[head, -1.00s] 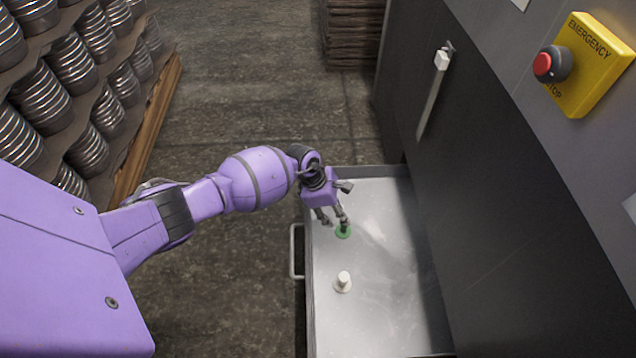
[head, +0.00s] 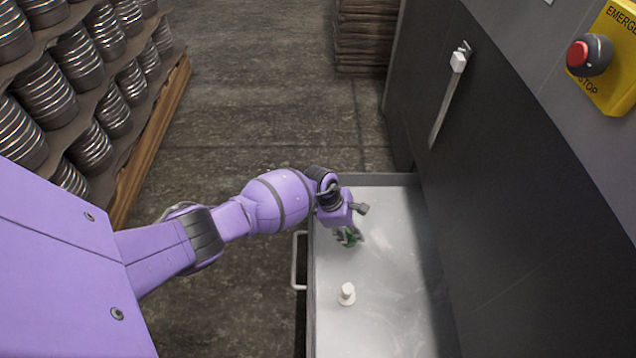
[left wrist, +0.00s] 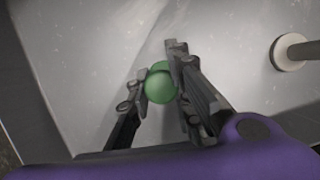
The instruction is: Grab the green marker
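The green marker (left wrist: 159,88) shows as a round green shape between the two fingers of my left gripper (left wrist: 159,65) in the left wrist view. The fingers lean inward and press close on both sides of it, with the right one covering part of its edge. In the head view my left gripper (head: 348,238) is low over the metal tray (head: 385,310), and only a bit of green shows among its dark fingers. I cannot tell whether the marker still touches the tray. My right gripper is not in view.
A white marker (head: 347,294) stands upright on the tray, nearer than my left gripper; it also shows in the left wrist view (left wrist: 289,52). A dark machine wall (head: 500,170) rises to the right of the tray. Stacked pans (head: 75,55) stand at the left.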

